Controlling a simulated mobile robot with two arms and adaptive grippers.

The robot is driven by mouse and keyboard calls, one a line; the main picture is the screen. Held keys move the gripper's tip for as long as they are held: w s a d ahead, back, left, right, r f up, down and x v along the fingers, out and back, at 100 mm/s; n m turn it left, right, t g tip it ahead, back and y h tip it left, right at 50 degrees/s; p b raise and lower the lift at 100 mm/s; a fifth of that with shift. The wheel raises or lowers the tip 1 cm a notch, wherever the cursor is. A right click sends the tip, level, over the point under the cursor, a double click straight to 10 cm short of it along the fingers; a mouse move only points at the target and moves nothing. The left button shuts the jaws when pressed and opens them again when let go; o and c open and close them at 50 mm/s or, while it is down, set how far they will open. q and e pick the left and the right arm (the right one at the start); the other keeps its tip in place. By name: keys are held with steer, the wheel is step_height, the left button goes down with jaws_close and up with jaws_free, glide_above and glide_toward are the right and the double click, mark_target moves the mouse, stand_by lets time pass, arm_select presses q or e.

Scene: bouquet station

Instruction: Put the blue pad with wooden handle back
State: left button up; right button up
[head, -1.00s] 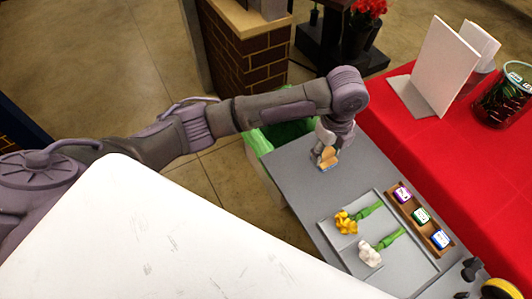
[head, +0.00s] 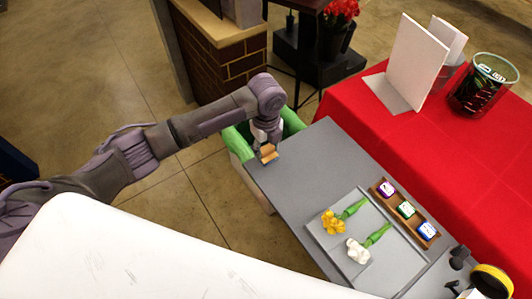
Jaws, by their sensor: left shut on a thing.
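My left gripper (head: 267,148) is shut on a small block with a tan wooden handle (head: 268,154), at the far left corner of the grey table (head: 310,160). The block's lower side is too small and hidden to make out now; a second earlier a bluish edge showed under the wood. I cannot tell whether it touches the table. A green-lined bin (head: 291,122) stands just beyond that table end, partly behind my gripper. My right gripper is not in view.
A wooden tray (head: 377,193) holds purple, green and blue-labelled blocks. A grey board (head: 325,236) holds a yellow flower (head: 333,222) and a white flower (head: 357,250). Yellow tape (head: 493,279) lies front right. A red-covered table (head: 440,150) adjoins. The grey surface between gripper and board is clear.

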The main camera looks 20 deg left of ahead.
mark_target(266, 156)
arm_select(q)
step_height(266, 156, down, 4)
steer(key=shift+s+r+p, duration=0.1)
steer(key=shift+r+p, duration=0.15)
steer(key=shift+p, duration=0.25)
steer(key=shift+f, duration=0.25)
steer(key=shift+f, duration=0.15)
steer(key=o, duration=1.1)
